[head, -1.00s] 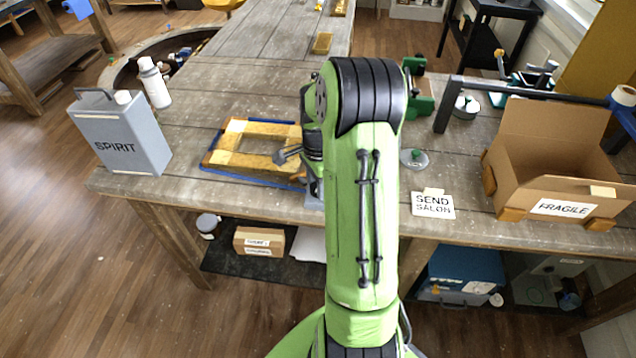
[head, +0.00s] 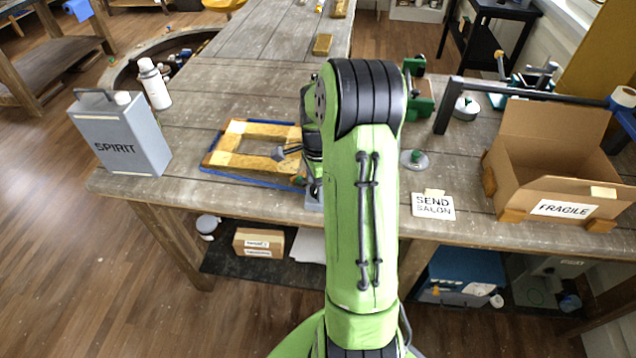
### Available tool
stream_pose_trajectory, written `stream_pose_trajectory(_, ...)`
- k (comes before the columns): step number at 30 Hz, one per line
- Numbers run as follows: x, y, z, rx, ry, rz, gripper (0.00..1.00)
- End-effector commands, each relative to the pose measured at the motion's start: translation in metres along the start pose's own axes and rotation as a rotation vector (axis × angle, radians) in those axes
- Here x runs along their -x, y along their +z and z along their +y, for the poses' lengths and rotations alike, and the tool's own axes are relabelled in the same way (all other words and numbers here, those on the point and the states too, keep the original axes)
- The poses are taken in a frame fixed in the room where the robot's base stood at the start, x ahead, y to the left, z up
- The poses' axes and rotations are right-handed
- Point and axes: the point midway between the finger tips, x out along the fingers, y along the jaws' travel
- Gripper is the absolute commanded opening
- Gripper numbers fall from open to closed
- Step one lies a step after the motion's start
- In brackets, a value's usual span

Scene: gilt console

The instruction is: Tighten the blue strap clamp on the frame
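A gilt frame (head: 232,143) lies flat on the wooden bench, left of my arm. The blue strap (head: 250,181) runs around its outer edge. My gripper (head: 282,153) reaches over the right part of the frame from behind my arm. Only a grey tip shows clearly, so I cannot tell whether it is open or shut, or whether it touches anything.
A grey SPIRIT can (head: 120,140) and a white bottle (head: 154,85) stand at the left. The bench top (head: 190,110) behind the frame is mostly clear.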

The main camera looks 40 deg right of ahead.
Motion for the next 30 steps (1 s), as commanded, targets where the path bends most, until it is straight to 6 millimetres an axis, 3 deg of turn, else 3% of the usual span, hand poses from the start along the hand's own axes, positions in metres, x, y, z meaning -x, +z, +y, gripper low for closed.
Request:
stream_pose_trajectory(11, 0.008, 0.0, 0.0, 0.001, 0.0, 0.0, 0.69)
stream_pose_trajectory(24, 0.125, 0.0, -0.001, 0.0, -0.003, 0.001, 0.69)
stream_pose_trajectory(30, 0.155, 0.0, 0.0, 0.001, 0.0, 0.0, 0.69)
